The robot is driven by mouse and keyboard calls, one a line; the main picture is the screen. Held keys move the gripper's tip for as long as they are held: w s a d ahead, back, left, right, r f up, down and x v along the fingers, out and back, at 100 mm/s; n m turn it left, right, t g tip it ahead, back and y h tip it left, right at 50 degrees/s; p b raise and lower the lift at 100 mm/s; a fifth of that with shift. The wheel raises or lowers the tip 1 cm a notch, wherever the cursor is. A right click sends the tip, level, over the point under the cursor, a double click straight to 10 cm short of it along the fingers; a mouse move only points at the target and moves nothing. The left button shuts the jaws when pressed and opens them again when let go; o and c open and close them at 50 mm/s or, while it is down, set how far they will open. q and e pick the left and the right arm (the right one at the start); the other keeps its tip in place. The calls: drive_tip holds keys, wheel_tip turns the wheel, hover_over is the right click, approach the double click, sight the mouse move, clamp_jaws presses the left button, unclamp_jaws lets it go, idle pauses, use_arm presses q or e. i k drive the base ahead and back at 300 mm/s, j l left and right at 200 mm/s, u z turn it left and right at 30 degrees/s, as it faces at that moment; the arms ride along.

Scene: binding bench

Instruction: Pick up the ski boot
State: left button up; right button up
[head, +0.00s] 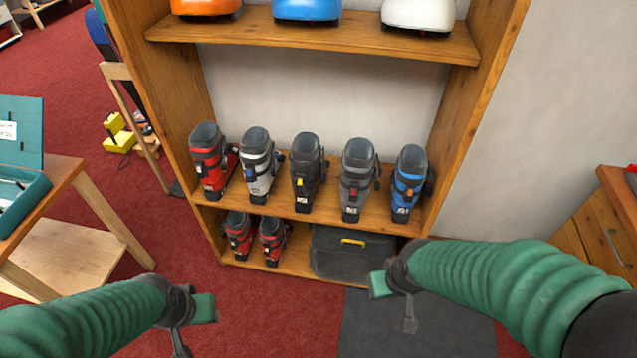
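Several ski boots stand in a row on the middle shelf: a red boot (211,160), a white boot (259,165), a black boot with a yellow clip (306,172), a grey boot (358,180) and a blue boot (407,184). Two smaller red boots (238,235) (272,238) stand on the bottom shelf. My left gripper (193,326) is low in front of the shelf, left of centre, open and empty. My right gripper (394,302) is in front of the bottom shelf's right end, open and empty. Neither touches a boot.
The wooden shelf unit (165,110) has side walls close around the boots. Orange, blue and white helmets (307,10) sit on its upper shelf. A dark case (352,262) fills the bottom right. A wooden table (85,190) stands left and a drawer cabinet (600,225) right.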

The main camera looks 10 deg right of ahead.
sight(305, 155)
drive_tip(key=i+u, duration=0.3)
drive_tip(key=i, duration=0.8)
